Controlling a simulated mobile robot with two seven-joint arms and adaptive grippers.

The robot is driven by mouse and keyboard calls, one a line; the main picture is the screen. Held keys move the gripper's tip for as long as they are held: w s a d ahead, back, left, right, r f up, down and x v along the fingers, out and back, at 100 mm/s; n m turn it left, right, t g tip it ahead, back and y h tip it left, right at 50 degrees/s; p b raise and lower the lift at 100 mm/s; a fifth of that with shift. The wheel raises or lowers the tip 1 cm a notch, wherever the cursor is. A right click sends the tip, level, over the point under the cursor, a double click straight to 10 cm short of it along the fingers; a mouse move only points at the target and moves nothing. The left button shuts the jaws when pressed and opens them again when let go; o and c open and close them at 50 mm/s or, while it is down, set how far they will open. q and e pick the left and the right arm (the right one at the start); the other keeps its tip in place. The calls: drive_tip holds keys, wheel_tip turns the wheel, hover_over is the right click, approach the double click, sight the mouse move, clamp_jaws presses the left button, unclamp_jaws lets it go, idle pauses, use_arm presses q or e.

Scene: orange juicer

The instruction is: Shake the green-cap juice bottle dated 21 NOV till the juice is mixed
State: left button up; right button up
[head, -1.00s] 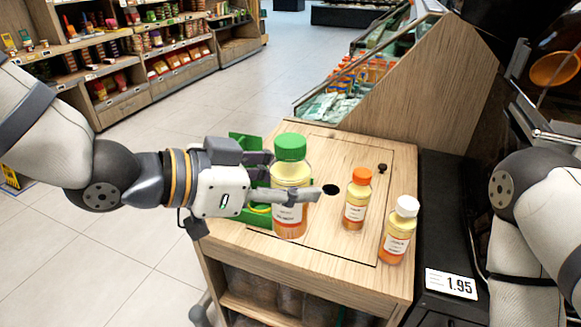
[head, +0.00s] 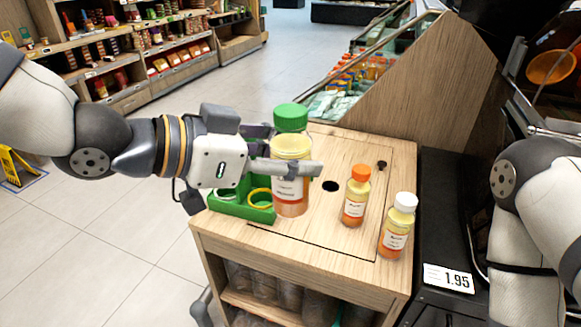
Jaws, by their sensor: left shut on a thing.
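The green-cap juice bottle (head: 291,146) is upright in my left gripper (head: 293,169), which is shut around its middle. The bottle appears raised above the wooden counter. Its juice shows a yellow upper part and a more orange lower part. Its label is partly covered by a finger, and the date is too small to read. My right arm shows at the right edge, but its gripper is not in view.
An orange-cap bottle (head: 356,196) and a white-cap bottle (head: 397,227) stand on the counter (head: 300,240) to the right. A hole (head: 330,186) and a dark knob (head: 382,165) are nearby.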

use_arm(q)
drive_tip(key=shift+f, duration=1.8)
drive_tip(key=shift+r, duration=0.1)
